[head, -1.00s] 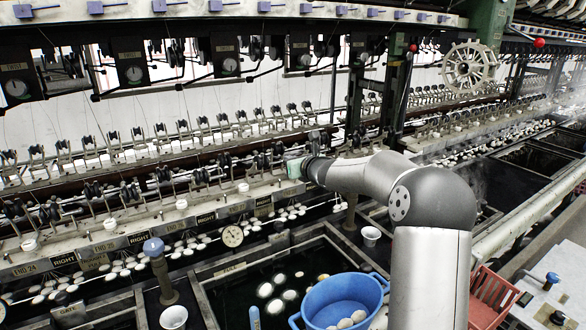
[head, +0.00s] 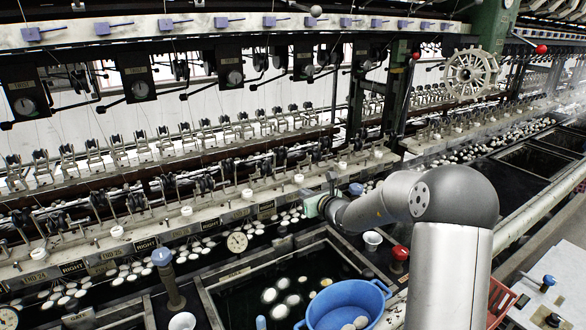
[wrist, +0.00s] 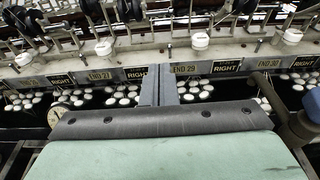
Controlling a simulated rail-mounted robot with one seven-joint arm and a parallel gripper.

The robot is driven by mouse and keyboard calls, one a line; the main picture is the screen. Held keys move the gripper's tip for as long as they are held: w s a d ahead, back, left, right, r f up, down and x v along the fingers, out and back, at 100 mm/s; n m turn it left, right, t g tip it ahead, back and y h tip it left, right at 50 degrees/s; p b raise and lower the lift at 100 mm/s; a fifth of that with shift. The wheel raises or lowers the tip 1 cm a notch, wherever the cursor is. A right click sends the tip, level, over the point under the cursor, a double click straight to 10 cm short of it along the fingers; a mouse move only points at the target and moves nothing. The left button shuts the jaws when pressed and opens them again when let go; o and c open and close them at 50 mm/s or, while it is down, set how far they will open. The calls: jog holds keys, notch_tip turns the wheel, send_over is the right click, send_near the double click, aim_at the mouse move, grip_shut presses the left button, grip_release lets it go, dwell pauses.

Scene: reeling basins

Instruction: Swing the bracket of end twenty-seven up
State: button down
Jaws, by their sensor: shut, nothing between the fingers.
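My gripper (wrist: 158,86) is shut and empty; its two grey fingers are together in the wrist view. In the head view my gripper (head: 331,188) is at the front of the reeling rail. Thin metal brackets with dark rollers (wrist: 75,32) stand along the rail above the plates. I cannot tell which bracket belongs to end twenty-seven, nor its exact tilt. No bracket is in the fingers.
A white button (wrist: 103,48) sits on the rail (wrist: 145,55). White cocoons (wrist: 122,95) float below the plates. A dial (head: 237,242) hangs left of my gripper. A blue basin (head: 345,300) and blue-topped post (head: 162,257) stand in front. A dark water basin (head: 210,305) lies between.

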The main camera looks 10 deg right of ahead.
aim_at(269, 168)
jog(key=shift+w, duration=0.1)
jog(key=r+p+x, duration=0.2)
jog(key=p+x, duration=0.3)
jog(key=x, duration=0.8)
jog(key=shift+a+r, duration=0.15)
jog(key=shift+r, duration=0.2)
jog(key=shift+w, duration=0.1)
